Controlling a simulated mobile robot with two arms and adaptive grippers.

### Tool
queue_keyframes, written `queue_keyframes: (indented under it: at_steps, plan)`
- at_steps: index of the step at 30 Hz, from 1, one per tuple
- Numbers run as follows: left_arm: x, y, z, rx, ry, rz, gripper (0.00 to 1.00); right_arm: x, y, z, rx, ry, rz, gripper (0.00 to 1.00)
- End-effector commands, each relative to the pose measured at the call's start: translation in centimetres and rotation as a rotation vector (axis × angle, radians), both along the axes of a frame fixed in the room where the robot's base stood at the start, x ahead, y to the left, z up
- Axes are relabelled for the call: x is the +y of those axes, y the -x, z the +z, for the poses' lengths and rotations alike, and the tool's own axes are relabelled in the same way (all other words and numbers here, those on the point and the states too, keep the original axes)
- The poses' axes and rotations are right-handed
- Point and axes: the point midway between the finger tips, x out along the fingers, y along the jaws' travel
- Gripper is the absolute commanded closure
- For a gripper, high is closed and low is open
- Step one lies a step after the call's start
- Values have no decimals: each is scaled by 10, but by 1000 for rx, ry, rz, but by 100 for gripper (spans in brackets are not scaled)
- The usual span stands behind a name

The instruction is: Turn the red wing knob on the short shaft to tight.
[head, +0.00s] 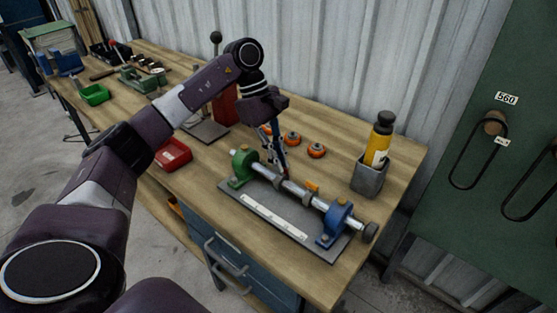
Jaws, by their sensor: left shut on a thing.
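The shaft (296,188) is a bright metal bar between a green bearing block (242,168) and a blue bearing block (338,220) on a grey base plate (264,222). My left gripper (284,174) reaches down from above, its fingertips at a collar on the shaft, left of the middle. It is shut on the red wing knob there, which the fingers mostly hide. A small orange piece (312,187) shows on the shaft to the right of the fingers. How far the knob is turned cannot be seen. My right gripper is out of view.
Orange round parts (316,150) lie behind the fixture. A grey holder (369,177) with a yellow bottle (377,143) stands at right. A red bin (173,154) and a green bin (95,94) sit left on the wooden bench.

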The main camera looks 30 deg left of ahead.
Motion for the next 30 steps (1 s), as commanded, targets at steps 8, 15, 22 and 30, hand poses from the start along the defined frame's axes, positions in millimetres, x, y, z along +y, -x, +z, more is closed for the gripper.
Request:
queue_keyframes:
  at_steps: [8, 15, 22, 30]
  plan:
    - [-1, -1, 2, -7, 3, -6, 100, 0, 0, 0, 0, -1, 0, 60]
    - [-1, -1, 2, -5, 2, -5, 81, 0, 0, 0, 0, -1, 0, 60]
    - [0, 0, 1, -2, 1, -5, 76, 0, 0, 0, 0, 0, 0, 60]
    - [6, -2, 17, -4, 0, -3, 76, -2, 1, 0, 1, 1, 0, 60]
